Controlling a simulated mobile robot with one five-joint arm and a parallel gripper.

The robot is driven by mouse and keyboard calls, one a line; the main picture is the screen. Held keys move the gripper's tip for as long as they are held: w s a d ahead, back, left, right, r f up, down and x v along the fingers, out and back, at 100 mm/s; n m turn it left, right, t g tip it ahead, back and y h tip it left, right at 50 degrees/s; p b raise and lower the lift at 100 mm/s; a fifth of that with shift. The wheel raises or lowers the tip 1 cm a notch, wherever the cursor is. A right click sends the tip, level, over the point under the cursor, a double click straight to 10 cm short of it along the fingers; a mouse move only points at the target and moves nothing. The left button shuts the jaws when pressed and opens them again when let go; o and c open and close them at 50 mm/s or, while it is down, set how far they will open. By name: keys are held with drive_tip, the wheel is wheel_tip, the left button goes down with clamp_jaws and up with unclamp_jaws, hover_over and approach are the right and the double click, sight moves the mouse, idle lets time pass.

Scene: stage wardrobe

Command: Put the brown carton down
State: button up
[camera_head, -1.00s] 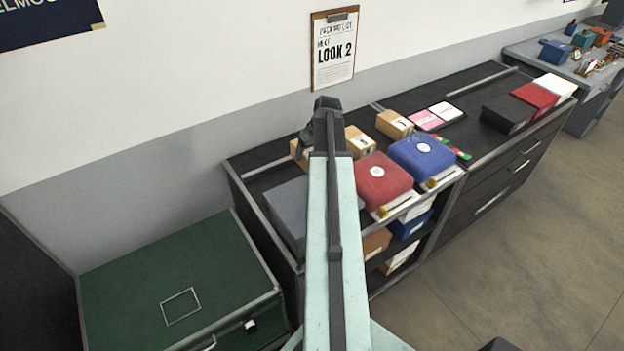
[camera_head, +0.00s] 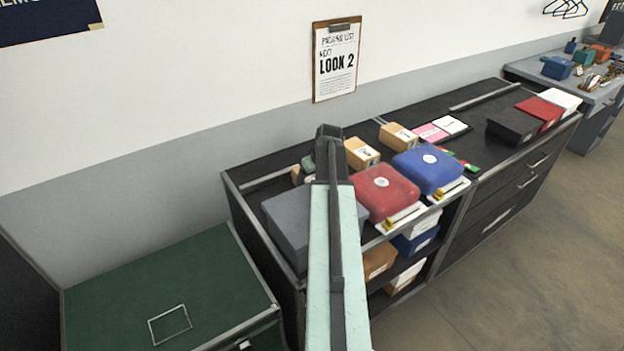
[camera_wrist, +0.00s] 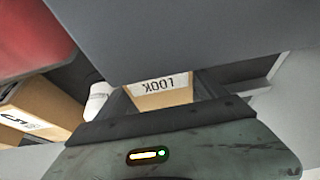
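The brown carton (camera_wrist: 160,97) shows in the wrist view between the two fingers of my gripper (camera_wrist: 163,92), with an upside-down "LOOK" label on it. My gripper looks shut on it. In the head view a small tan part of the carton (camera_head: 297,175) shows left of my arm, behind the grey box; the rest is hidden. My gripper (camera_head: 308,166) is mostly hidden by the arm there. I cannot tell whether the carton touches the black counter (camera_head: 247,187). The grey box (camera_wrist: 190,35) fills the wrist view's top.
Right of my arm stand two more brown cartons (camera_head: 362,153) (camera_head: 398,136), a red case (camera_head: 385,188) and a blue case (camera_head: 428,166). The grey box (camera_head: 288,222) is at the counter's left front. A green chest (camera_head: 130,285) stands left. The counter's back strip has bare room.

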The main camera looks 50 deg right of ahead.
drive_tip(key=shift+o, duration=1.2)
drive_tip(key=shift+r, duration=0.15)
drive_tip(key=shift+r+p, duration=0.35)
drive_tip(key=shift+p, duration=0.15)
drive_tip(key=p+v, duration=1)
drive_tip(key=v, duration=0.1)
drive_tip(key=shift+s+r, duration=0.15)
